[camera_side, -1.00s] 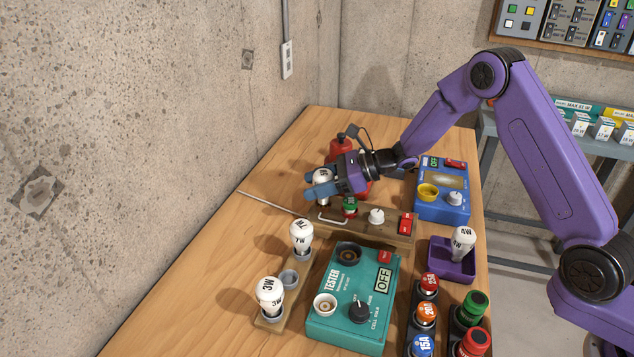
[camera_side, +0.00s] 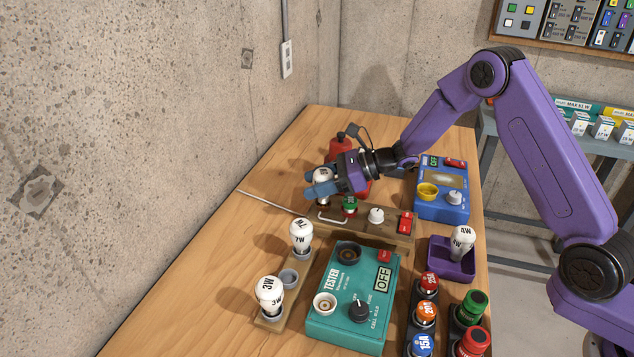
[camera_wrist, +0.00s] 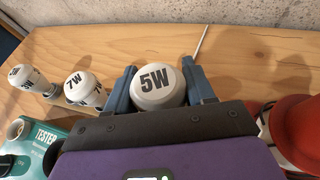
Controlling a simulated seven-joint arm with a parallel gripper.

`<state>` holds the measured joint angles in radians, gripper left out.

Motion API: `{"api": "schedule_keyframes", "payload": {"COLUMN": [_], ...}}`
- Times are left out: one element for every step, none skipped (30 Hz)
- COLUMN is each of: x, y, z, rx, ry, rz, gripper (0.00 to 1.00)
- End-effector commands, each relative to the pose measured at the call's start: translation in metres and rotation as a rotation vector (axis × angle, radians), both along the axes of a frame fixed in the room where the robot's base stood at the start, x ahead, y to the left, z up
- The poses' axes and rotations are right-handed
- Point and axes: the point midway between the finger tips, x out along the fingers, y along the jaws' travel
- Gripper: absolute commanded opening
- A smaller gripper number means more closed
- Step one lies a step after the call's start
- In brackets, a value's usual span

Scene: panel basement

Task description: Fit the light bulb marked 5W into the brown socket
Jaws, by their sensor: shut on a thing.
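My gripper (camera_side: 322,188) is shut on the white bulb marked 5W (camera_wrist: 158,90), with one finger on each side of it in the wrist view. In the side view the bulb (camera_side: 323,174) is upright at the left end of a wooden board (camera_side: 388,232); the fingers cover its lower part. I cannot tell whether its base is seated in anything there. A dark brown socket (camera_side: 348,254) on the teal tester (camera_side: 345,330) is empty. The tester also has a cream socket (camera_side: 324,303), and its display reads OFF.
Bulbs marked 7W (camera_side: 301,236) and 3W (camera_side: 269,295) stand in a wooden rack. Another bulb (camera_side: 462,242) is in a purple tray (camera_side: 452,268). A blue box (camera_side: 441,206), a red object (camera_side: 341,147) and several coloured fuses (camera_side: 427,314) crowd the table. The left side is clear.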

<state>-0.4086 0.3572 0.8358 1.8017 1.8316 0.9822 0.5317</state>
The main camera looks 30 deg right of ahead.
Motion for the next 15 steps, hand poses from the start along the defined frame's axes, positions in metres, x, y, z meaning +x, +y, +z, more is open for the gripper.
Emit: {"api": "schedule_keyframes", "payload": {"x": [0.0, 0.0001, 0.0001, 0.0001, 0.0001, 0.0001, 0.0001, 0.0001, 0.0002, 0.0002, 0.0002, 0.0002, 0.0002, 0.0002, 0.0002], "y": [0.0, 0.0001, 0.0001, 0.0002, 0.0001, 0.0002, 0.0002, 0.0002, 0.0002, 0.0002, 0.0002, 0.0002, 0.0002, 0.0002, 0.0002], "z": [-0.0002, -0.0005, -0.001, -0.0014, -0.0018, -0.0025, -0.003, -0.0034, -0.0041, -0.0046, -0.0051, -0.0057, -0.0062, -0.0067, -0.0074], "rx": [0.0, 0.0, 0.0, 0.0, 0.0, 0.0, 0.0, 0.0, 0.001, 0.001, 0.001, 0.001, 0.001, 0.001, 0.001], "ry": [0.0, 0.0, 0.0, 0.0, 0.0, 0.0, 0.0, 0.0, 0.0, 0.0, 0.0, 0.0, 0.0, 0.0, 0.0], "rz": [0.0, 0.0, 0.0, 0.0, 0.0, 0.0, 0.0, 0.0, 0.0, 0.0, 0.0, 0.0, 0.0, 0.0, 0.0], "gripper": [0.23, 0.23, 0.23, 0.23, 0.23, 0.23, 0.23, 0.23, 0.23, 0.23, 0.23, 0.23, 0.23, 0.23, 0.23]}}
